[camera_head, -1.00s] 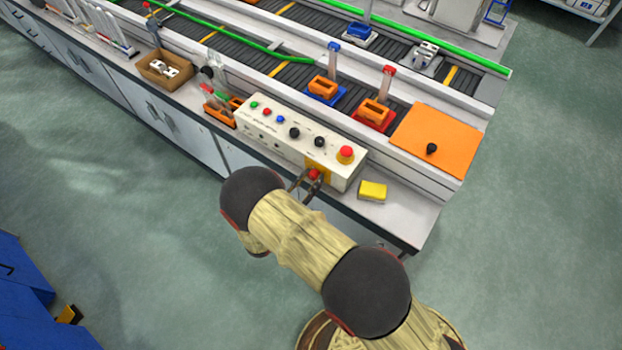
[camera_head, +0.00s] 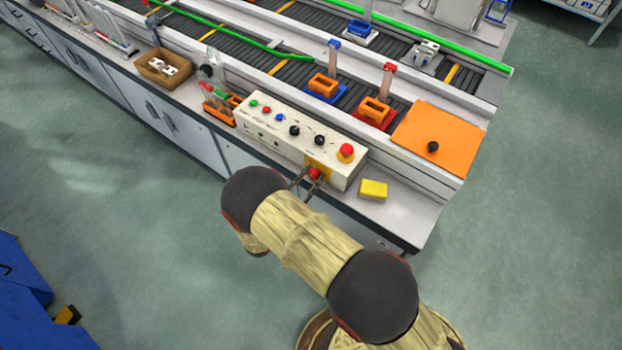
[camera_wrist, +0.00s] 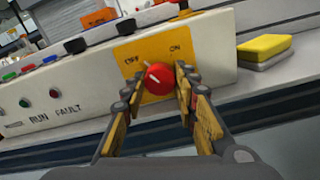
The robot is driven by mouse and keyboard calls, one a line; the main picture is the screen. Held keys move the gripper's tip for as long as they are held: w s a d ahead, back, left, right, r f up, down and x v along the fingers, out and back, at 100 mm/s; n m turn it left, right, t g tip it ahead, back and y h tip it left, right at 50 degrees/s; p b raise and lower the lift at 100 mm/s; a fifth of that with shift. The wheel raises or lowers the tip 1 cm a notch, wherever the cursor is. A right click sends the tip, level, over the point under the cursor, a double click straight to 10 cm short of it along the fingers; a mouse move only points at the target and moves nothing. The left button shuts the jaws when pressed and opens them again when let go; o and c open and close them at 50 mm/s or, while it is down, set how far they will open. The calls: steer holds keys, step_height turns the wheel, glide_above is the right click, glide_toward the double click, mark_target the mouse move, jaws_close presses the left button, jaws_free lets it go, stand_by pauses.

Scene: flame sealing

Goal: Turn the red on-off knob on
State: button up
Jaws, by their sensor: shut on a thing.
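The red on-off knob (camera_wrist: 159,79) sits on a yellow plate (camera_wrist: 150,47) marked OFF on the left and ON on the right. A short white mark on the knob lies at its upper left, on the OFF side. In the head view the knob (camera_head: 314,173) is on the front face of the white control box (camera_head: 262,127), near its right end. My gripper (camera_wrist: 159,74) is shut on the knob, one finger on each side. Its fingers (camera_head: 306,182) also show in the head view, reaching the knob from the front. The knob's lower part is partly hidden.
The box top carries several buttons, black knobs and a red emergency button (camera_head: 346,151). A yellow sponge-like block (camera_head: 373,190) lies on the bench right of the box. An orange board (camera_head: 438,138) and conveyor lie behind. Open floor is in front.

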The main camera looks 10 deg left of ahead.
steer(key=m+b, duration=0.1)
steer(key=m, duration=0.2)
steer(key=shift+f+m+b, duration=0.1)
steer(key=shift+m+b, duration=0.2)
steer(key=shift+b, duration=0.1)
steer(key=m+b, duration=0.2)
steer(key=m, duration=0.1)
steer(key=shift+m, duration=0.3)
steer(key=m+b, duration=0.2)
steer(key=m, duration=0.2)
steer(key=shift+m+b, duration=0.3)
steer(key=shift+b, duration=0.1)
steer(key=shift+m+b, duration=1.05)
steer(key=shift+m, duration=0.55)
steer(key=o, duration=1.2)
steer(key=shift+c, duration=0.2)
